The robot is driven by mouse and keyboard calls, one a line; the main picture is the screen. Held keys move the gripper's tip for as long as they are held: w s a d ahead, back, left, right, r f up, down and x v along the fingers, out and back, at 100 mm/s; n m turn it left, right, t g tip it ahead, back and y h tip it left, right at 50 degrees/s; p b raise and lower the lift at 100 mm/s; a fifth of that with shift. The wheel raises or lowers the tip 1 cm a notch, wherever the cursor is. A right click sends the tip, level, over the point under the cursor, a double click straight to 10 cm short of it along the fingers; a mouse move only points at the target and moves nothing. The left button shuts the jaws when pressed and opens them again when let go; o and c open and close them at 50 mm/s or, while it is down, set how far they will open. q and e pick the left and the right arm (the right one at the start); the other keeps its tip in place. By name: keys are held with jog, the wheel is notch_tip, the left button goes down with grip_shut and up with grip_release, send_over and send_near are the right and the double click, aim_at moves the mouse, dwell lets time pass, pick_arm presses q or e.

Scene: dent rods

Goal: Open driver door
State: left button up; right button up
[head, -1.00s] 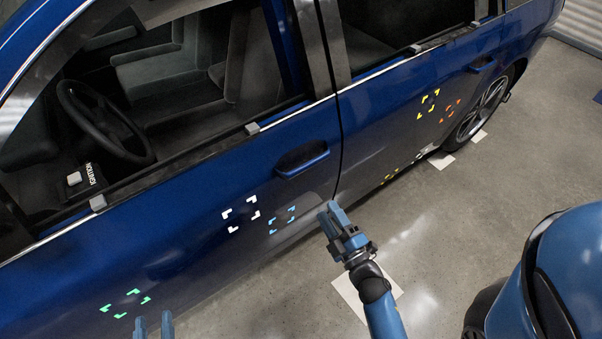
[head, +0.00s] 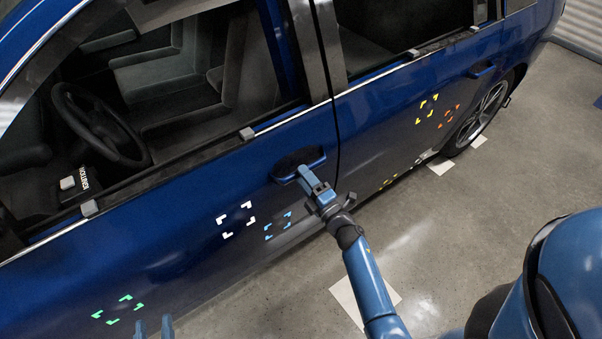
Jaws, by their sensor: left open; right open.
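The blue driver door (head: 170,225) is closed, flush with the panel behind it. Its handle (head: 298,162) sits near the door's rear edge. My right gripper (head: 308,176) is open with its fingertips at the handle's lower edge; I cannot tell whether they touch it or reach behind it. My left gripper (head: 153,328) is open at the bottom edge of the view, low in front of the door and well apart from the handle. Only its fingertips show.
The rear door (head: 400,115) with its own handle (head: 482,71) is closed. White, blue and green corner marks are on the driver door; yellow and orange ones are on the rear door. White squares lie on the concrete floor (head: 440,225), which is clear beside the car.

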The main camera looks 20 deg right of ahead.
jog(key=shift+x, duration=1)
jog(key=shift+c, duration=0.4)
grip_shut()
